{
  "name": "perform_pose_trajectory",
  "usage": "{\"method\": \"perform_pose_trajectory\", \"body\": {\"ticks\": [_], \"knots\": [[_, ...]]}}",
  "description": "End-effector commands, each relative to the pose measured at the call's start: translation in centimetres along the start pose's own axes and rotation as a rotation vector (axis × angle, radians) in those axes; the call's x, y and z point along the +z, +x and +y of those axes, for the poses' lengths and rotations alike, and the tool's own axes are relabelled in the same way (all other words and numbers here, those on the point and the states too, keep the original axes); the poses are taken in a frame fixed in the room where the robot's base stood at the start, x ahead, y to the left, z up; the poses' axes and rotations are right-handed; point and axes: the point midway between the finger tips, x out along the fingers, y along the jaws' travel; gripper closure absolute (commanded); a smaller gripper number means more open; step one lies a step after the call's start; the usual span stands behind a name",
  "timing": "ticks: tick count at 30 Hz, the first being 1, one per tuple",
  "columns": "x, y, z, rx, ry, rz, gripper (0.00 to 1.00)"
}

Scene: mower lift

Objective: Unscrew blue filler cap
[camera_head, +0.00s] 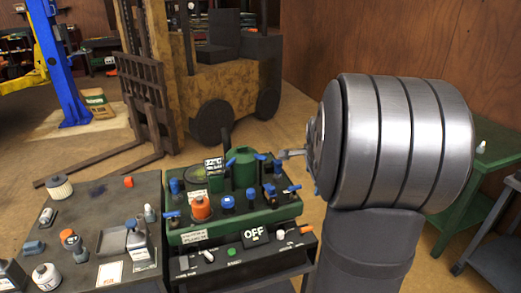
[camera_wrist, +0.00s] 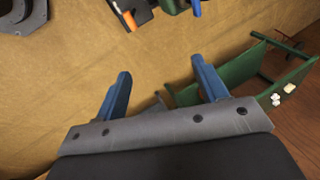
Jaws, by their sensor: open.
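Several blue-topped fittings stand on a green housing (camera_head: 190,237) in the head view. One is a short blue cap (camera_head: 228,202) near the front middle; others are slimmer or have lever-like tops. I cannot tell for certain which is the filler cap. My gripper (camera_wrist: 161,76) shows two blue fingers set wide apart in the wrist view, with nothing between them. In the head view my arm is right of the housing, and the gripper is mostly hidden behind it. A blue part (camera_wrist: 196,8) shows at the top edge of the wrist view, apart from the fingers.
An orange cap (camera_head: 201,208) and a green dome (camera_head: 242,167) are on the housing. A black panel with an OFF sign (camera_head: 254,235) is in front. A dark table (camera_head: 95,205) with bottles is left. A green bench (camera_head: 495,150) is right. A forklift (camera_head: 190,80) stands behind.

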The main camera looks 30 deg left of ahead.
Motion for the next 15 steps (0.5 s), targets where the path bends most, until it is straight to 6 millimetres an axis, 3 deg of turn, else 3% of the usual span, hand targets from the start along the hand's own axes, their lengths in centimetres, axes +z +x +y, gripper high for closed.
{"method": "perform_pose_trajectory", "body": {"ticks": [1,6,12,15], "knots": [[2.3,0.2,-2.2,0.021,0.063,-0.036,0.34],[10.1,0.1,-7.4,0.132,0.314,-0.123,0.34],[18.6,-0.8,-10.9,0.274,0.546,-0.162,0.34],[21.4,-1.3,-11.6,0.322,0.615,-0.163,0.34]]}}
